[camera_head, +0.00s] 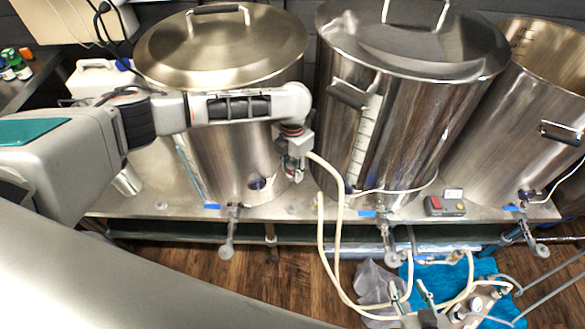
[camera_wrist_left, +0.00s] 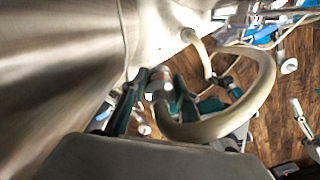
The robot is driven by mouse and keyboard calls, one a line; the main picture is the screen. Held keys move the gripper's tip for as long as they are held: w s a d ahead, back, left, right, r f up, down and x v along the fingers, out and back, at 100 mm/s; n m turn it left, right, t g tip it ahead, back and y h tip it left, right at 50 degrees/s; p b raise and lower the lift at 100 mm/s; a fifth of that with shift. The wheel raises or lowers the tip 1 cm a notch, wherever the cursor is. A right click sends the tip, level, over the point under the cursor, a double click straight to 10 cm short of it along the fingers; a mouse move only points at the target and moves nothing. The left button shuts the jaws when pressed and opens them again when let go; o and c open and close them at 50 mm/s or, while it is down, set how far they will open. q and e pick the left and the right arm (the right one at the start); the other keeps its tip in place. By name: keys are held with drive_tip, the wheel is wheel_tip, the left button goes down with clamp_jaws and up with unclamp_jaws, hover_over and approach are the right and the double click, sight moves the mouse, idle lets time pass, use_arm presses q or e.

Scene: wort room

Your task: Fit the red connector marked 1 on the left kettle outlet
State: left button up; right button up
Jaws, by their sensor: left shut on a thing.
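The left kettle (camera_head: 225,95) is a lidded steel pot on the steel stand. Its outlet (camera_head: 232,222) is a valve low at the front with nothing on it. My left gripper (camera_head: 295,168) is in front of the kettle's right side, above and right of that outlet. It is shut on the connector (camera_wrist_left: 160,83) at the end of a cream hose (camera_head: 335,190). In the left wrist view, the connector shows pale with a reddish band between the green-edged fingers (camera_wrist_left: 155,105). Its number cannot be read. My right gripper is not in view.
The middle kettle (camera_head: 345,140) stands close on the right, with its own valve (camera_head: 388,235). A third kettle (camera_head: 515,135) is beyond it. The hose hangs to the floor near a blue cloth (camera_head: 435,280) and pump fittings (camera_head: 480,300). A small control box (camera_head: 445,206) sits on the stand.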

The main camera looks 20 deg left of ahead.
sight(293, 159)
use_arm(q)
drive_tip(key=shift+r, duration=2.25)
